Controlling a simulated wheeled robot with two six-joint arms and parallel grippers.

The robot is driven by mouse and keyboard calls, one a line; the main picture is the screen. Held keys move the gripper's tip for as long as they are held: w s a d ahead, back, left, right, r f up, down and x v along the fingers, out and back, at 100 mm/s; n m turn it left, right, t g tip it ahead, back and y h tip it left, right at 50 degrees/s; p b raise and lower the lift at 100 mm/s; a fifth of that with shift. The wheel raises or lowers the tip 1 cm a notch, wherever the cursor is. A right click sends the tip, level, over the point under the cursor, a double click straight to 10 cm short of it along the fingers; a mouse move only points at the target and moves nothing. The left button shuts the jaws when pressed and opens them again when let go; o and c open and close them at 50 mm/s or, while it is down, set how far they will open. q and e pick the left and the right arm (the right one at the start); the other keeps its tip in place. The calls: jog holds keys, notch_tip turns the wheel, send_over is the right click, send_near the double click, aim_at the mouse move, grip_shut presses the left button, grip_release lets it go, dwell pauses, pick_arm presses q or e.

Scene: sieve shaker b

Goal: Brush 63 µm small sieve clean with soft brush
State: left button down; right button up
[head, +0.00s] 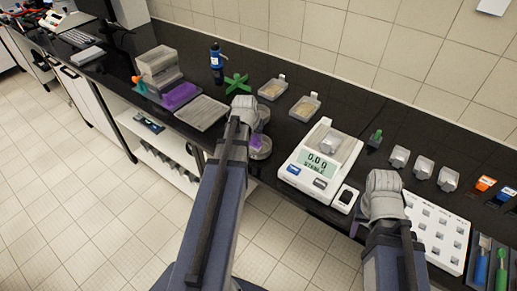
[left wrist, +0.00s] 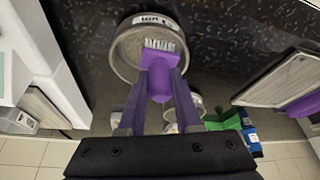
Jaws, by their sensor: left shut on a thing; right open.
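A round metal sieve (left wrist: 122,50) with a white label on its rim lies near the front of the counter. The label is too small to read surely. In the head view the sieve (head: 262,154) shows partly behind my left arm. My left gripper (left wrist: 158,90) is shut on a purple brush (left wrist: 158,80) with pale bristles. The bristles are over the inside of the sieve; I cannot tell whether they touch the mesh. In the head view the left gripper (head: 245,112) is mostly hidden by its arm. My right gripper (head: 384,192) is open at the front right; its fingertips are mostly hidden.
A second round dish (left wrist: 193,103) stands beside the sieve. A balance (head: 308,172) stands right of it, a grey tray (head: 202,113) left, with a green stand (head: 236,83) and blue bottle (head: 217,62) behind.

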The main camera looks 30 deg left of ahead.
aim_at(263, 150)
pick_arm(q)
jog(key=shift+w+d, duration=0.2)
jog(key=shift+d, duration=0.45)
jog(key=shift+d, duration=0.1)
jog(key=shift+w+d, duration=0.35)
jog(key=shift+d, duration=0.4)
jog(key=shift+a, duration=0.1)
